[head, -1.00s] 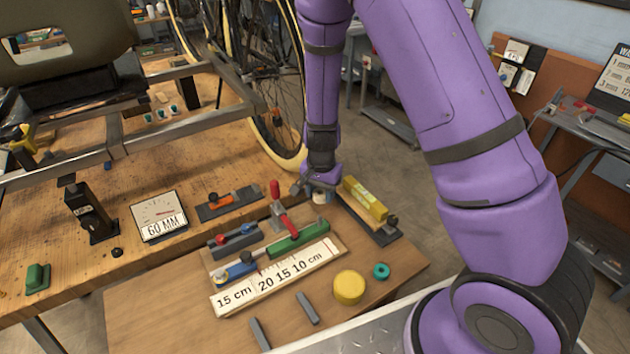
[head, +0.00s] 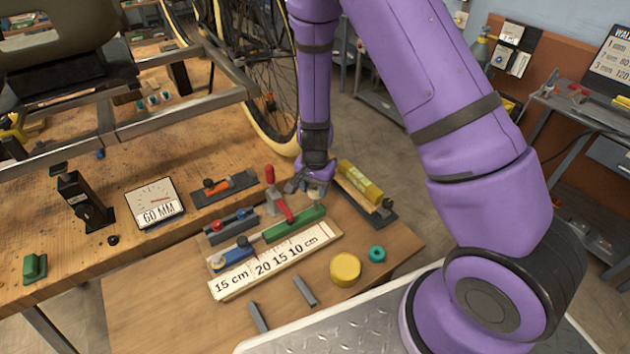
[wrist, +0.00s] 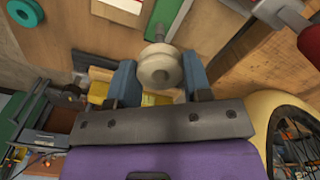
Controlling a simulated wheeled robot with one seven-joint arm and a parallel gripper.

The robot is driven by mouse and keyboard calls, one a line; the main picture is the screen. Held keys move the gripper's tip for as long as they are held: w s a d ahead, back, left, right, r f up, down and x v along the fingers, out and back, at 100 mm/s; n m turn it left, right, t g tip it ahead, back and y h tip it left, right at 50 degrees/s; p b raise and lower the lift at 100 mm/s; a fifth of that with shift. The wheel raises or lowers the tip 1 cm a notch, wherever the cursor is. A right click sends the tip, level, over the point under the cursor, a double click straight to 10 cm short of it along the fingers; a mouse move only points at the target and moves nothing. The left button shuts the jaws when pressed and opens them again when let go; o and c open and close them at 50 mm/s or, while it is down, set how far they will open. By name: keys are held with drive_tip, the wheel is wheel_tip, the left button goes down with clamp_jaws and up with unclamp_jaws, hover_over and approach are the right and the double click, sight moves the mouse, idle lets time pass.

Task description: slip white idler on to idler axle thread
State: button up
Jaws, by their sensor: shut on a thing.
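The white idler (wrist: 158,66) is a cream grooved wheel between the two blue fingers of my gripper (wrist: 160,80) in the wrist view. My gripper is shut on it. A grey threaded stub (wrist: 160,32) shows just beyond the idler, in line with it; I cannot tell whether the idler is around its tip or apart from it. In the head view my gripper (head: 314,188) is over the far right part of the small bench, beside the red-handled clamp, and hides most of the idler.
A red-handled clamp (head: 270,177) and green bar (head: 294,224) lie left of my gripper, a yellow block (head: 360,182) right. A ruler board (head: 270,265), yellow disc (head: 345,268) and teal ring (head: 377,254) are nearer. A bicycle wheel (head: 262,110) stands behind.

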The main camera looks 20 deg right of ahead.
sight(315, 203)
drive_tip(key=shift+f, duration=0.7)
drive_tip(key=shift+f, duration=2.75)
idle(1.0)
drive_tip(key=o, duration=1)
drive_tip(key=shift+c, duration=0.2)
wheel_tip(315, 203, up, 11)
drive_tip(key=shift+f, duration=0.1)
